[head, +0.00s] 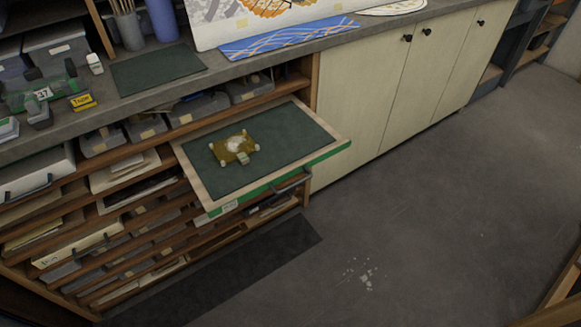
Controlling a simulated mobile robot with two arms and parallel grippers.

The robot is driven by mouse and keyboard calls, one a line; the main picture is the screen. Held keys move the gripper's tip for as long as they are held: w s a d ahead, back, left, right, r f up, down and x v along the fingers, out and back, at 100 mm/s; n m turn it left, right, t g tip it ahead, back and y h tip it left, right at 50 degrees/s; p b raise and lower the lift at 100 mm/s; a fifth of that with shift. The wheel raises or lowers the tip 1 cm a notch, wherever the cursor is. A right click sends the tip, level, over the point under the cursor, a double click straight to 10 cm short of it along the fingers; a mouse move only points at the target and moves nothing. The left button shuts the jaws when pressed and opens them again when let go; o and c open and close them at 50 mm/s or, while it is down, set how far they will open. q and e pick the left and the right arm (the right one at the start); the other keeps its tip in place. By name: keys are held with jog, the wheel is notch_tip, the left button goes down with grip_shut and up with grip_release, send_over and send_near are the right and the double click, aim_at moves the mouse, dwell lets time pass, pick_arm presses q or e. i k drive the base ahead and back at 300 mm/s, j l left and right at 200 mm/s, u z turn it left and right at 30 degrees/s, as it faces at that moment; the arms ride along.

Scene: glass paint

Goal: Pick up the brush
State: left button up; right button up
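Several thin upright sticks that look like brush handles (122,5) stand in a grey cup (131,32) on the counter at the top left. Their upper ends are cut off by the picture edge, so I cannot tell a single brush apart. Neither of my grippers shows in the head view.
A drawer with a dark green mat (280,152) is pulled out below the counter; a small brown-yellow object (233,148) lies on it. A blue cylinder (162,18) stands beside the cup. A green mat (155,70) lies before them. The floor (440,220) at right is mostly clear.

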aim_at(40, 115)
jog(key=u, duration=1.45)
